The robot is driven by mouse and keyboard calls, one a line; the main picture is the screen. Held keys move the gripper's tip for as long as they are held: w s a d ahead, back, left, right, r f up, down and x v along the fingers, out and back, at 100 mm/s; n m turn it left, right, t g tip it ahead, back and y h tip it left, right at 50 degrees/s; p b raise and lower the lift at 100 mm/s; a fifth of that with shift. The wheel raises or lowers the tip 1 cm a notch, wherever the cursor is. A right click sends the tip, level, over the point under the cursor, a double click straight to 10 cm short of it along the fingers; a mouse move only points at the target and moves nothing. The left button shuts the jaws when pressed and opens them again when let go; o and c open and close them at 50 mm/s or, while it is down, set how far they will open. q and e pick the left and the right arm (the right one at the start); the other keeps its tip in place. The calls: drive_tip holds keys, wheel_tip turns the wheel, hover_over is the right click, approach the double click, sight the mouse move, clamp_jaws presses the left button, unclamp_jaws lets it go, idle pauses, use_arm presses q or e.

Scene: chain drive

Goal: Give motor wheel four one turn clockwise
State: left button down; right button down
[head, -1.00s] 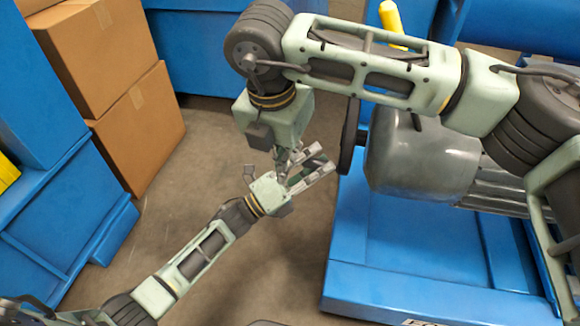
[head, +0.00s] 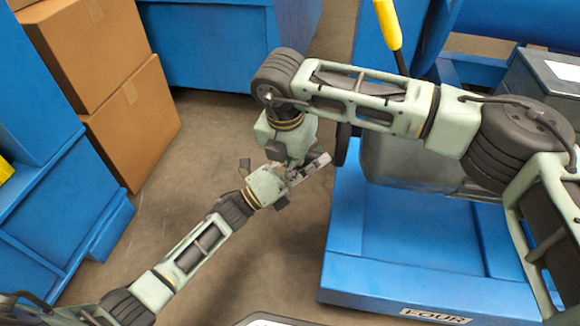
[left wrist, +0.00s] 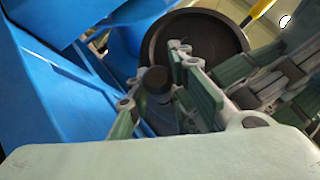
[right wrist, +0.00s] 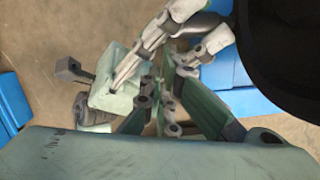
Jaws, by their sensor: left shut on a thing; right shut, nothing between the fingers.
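The dark wheel (head: 342,145) is on the left end of the grey motor (head: 408,163), above a blue base labelled FOUR (head: 435,316). In the left wrist view the wheel (left wrist: 195,38) is a black disc with a dark round handle (left wrist: 156,82) sticking out towards the camera. My left gripper (head: 320,163) is at the wheel's face, its fingers shut on the handle, one on each side. My right gripper (right wrist: 163,88) is shut and empty, close beside the left gripper and in front of it in the head view. The right arm hides part of the motor.
A yellow-handled lever (head: 388,28) rises behind my right arm. Cardboard boxes (head: 130,125) and blue machinery (head: 50,215) stand at the left. Another blue unit (head: 220,45) is at the back. The concrete floor between is clear, but the two grippers nearly touch.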

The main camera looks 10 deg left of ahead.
use_arm(q)
drive_tip(key=shift+f, duration=0.25)
drive_tip(key=shift+s+r, duration=0.1)
drive_tip(key=shift+r, duration=0.05)
use_arm(e)
drive_tip(key=shift+w+d+f+t, duration=0.1)
drive_tip(key=shift+w+f+t, duration=0.05)
drive_tip(key=shift+w, duration=0.2)
drive_tip(key=shift+w+d+f+t, duration=0.1)
drive_tip(key=shift+w+t, duration=0.05)
drive_tip(key=shift+w, duration=0.2)
use_arm(q)
drive_tip(key=c, duration=1.6)
unclamp_jaws()
drive_tip(key=shift+o, duration=0.2)
drive_tip(key=shift+r, duration=0.15)
use_arm(e)
drive_tip(key=shift+a, duration=0.1)
use_arm(q)
drive_tip(key=shift+d, duration=0.1)
use_arm(e)
drive_tip(key=shift+a, duration=0.1)
use_arm(q)
drive_tip(key=shift+s, duration=0.1)
